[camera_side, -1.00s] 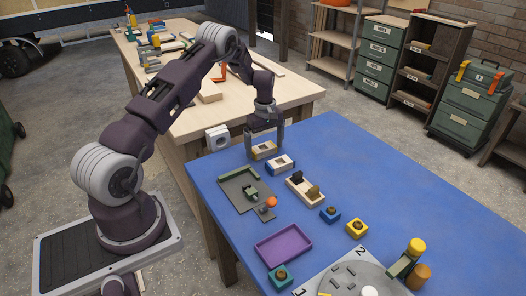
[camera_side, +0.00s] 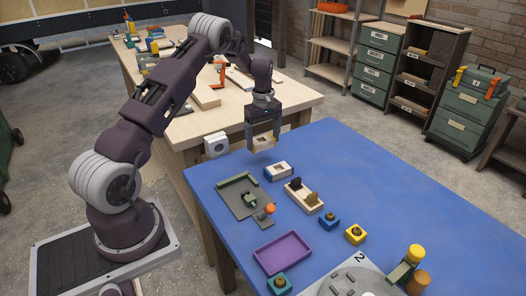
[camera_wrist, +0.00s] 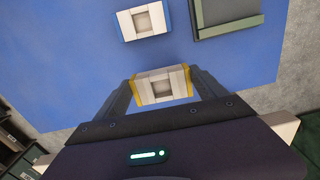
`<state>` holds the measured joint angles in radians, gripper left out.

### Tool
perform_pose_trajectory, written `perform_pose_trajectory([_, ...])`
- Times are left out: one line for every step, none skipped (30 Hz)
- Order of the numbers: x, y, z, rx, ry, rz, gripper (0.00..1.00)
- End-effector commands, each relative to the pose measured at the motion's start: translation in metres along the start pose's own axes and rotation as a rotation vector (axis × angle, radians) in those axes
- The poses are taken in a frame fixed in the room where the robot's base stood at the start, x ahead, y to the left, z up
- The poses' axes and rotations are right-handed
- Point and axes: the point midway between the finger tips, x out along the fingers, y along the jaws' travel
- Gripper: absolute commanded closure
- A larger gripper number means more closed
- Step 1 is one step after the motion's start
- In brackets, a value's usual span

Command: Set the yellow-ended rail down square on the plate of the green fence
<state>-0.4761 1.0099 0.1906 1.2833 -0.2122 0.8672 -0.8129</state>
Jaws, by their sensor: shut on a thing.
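My gripper (camera_side: 263,143) is shut on the yellow-ended rail (camera_side: 264,147), a pale block with a square opening. In the wrist view the rail (camera_wrist: 160,86) sits between the fingers, with a yellow end at each one. It is held above the far left part of the blue table. The green fence (camera_side: 238,179) stands along the edge of a dark grey plate (camera_side: 236,204), nearer the side camera than my gripper. In the wrist view part of the fence (camera_wrist: 232,25) shows at the upper right, apart from the held rail.
A similar blue-ended block (camera_side: 278,171) lies between my gripper and a pale tray (camera_side: 304,195) with two knobs. An orange-topped piece (camera_side: 269,208) stands at the plate's near corner. A purple tray (camera_side: 283,251) lies nearer. The table's far right is clear.

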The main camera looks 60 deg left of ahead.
Motion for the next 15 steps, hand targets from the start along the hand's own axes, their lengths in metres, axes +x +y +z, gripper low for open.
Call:
perform_pose_trajectory([-0.013, 0.001, 0.000, 0.001, 0.002, 0.003, 0.59])
perform_pose_trajectory([-0.019, 0.001, 0.000, 0.001, 0.002, 0.003, 0.59])
perform_pose_trajectory([-0.026, 0.001, 0.000, 0.001, 0.001, 0.002, 0.59])
perform_pose_trajectory([-0.031, 0.000, 0.000, 0.001, 0.002, 0.002, 0.59])
perform_pose_trajectory([-0.035, -0.001, 0.001, -0.001, 0.001, 0.002, 0.59])
perform_pose_trajectory([-0.040, -0.005, 0.003, -0.003, 0.000, 0.001, 0.59])
perform_pose_trajectory([-0.042, -0.010, 0.006, -0.007, -0.001, 0.001, 0.59])
perform_pose_trajectory([-0.044, -0.016, 0.010, -0.011, -0.002, 0.001, 0.59])
perform_pose_trajectory([-0.046, -0.026, 0.017, -0.017, -0.003, 0.001, 0.59])
perform_pose_trajectory([-0.047, -0.036, 0.023, -0.022, -0.004, 0.001, 0.59])
perform_pose_trajectory([-0.048, -0.045, 0.029, -0.026, -0.005, 0.001, 0.59])
perform_pose_trajectory([-0.048, -0.059, 0.038, -0.031, -0.005, 0.002, 0.59])
perform_pose_trajectory([-0.049, -0.068, 0.045, -0.034, -0.004, 0.003, 0.59])
perform_pose_trajectory([-0.049, -0.078, 0.052, -0.036, -0.003, 0.004, 0.59])
perform_pose_trajectory([-0.050, -0.091, 0.061, -0.038, -0.003, 0.003, 0.59])
